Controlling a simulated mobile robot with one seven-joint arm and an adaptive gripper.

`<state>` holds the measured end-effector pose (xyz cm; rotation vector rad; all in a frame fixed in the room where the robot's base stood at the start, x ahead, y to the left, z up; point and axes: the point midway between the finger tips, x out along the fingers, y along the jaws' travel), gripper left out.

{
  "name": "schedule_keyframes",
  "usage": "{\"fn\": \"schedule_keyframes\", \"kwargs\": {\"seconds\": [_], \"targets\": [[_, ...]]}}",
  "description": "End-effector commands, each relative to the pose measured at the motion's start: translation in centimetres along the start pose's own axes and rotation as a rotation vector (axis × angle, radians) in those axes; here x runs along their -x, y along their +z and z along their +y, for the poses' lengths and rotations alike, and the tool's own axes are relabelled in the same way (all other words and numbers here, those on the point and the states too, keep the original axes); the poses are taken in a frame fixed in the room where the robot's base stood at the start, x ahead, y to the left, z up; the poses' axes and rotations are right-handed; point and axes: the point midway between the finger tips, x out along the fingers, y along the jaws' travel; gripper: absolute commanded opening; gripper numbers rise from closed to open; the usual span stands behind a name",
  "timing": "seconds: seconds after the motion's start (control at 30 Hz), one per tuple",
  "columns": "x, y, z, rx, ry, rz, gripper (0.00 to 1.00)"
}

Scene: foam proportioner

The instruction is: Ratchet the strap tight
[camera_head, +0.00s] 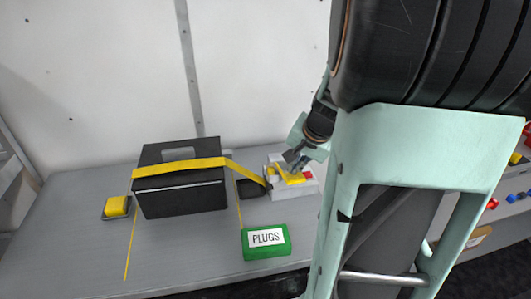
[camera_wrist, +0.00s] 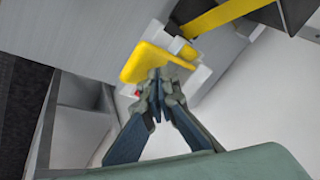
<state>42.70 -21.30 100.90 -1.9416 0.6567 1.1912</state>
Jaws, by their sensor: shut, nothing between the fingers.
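A yellow strap (camera_head: 180,168) runs over a black box (camera_head: 180,195) on the grey bench and down to a ratchet on the right. The ratchet has a pale grey body (camera_head: 308,187) and a yellow handle (camera_head: 292,178). In the wrist view the yellow handle (camera_wrist: 150,62) lies just beyond my fingertips, and the strap (camera_wrist: 222,16) leads away at the top. My gripper (camera_head: 294,163) is shut and empty, its tips at or very near the handle. In the wrist view the closed fingers (camera_wrist: 157,85) overlap the handle's edge; I cannot tell whether they touch it.
A yellow block (camera_head: 117,206) sits on a dark base left of the box. A green case labelled PLUGS (camera_head: 266,242) lies in front of the ratchet. A white wall (camera_head: 100,70) stands behind. The bench's front left (camera_head: 75,245) is mostly clear.

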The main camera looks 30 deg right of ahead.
Motion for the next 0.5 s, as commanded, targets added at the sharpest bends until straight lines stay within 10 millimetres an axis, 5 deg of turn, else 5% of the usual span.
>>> {"fn": "schedule_keyframes", "kwargs": {"seconds": [0.5], "targets": [[-0.51, 0.39, 0.35, 0.000, 0.000, -0.001, 0.00]]}}
